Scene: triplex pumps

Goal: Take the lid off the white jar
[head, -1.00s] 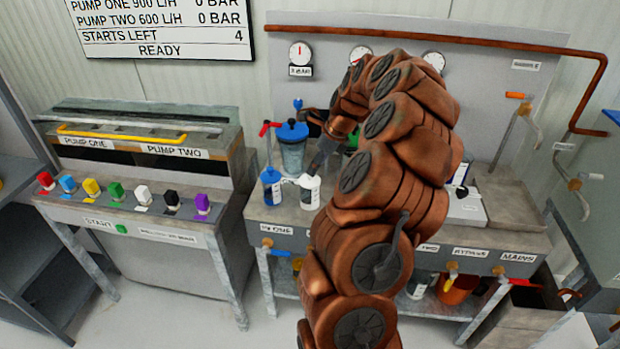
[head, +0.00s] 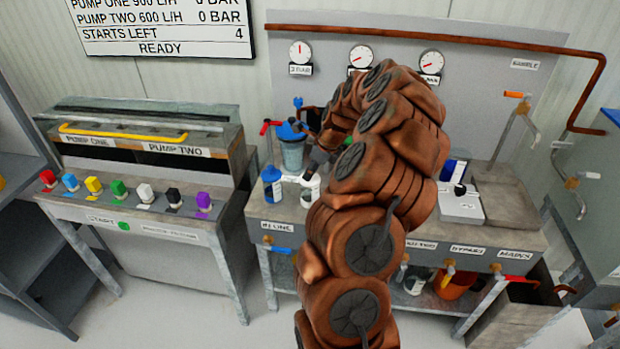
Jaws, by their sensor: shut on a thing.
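The white jar (head: 310,188) stands upright on the grey bench, right of a small blue-capped bottle (head: 271,186). My gripper (head: 316,170) points down at the jar's top, and its dark fingers are shut on the lid. The lid is mostly hidden by the fingers, and I cannot tell whether it is still seated on the jar or just raised. My copper-coloured arm covers the bench to the right of the jar.
A blue-topped clear filter housing (head: 291,147) stands close behind the jar, with a red-handled valve (head: 267,127) beside it. A white device (head: 460,203) sits on the bench to the right. Gauges (head: 361,57) hang on the back panel. A console with coloured knobs (head: 119,188) stands left.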

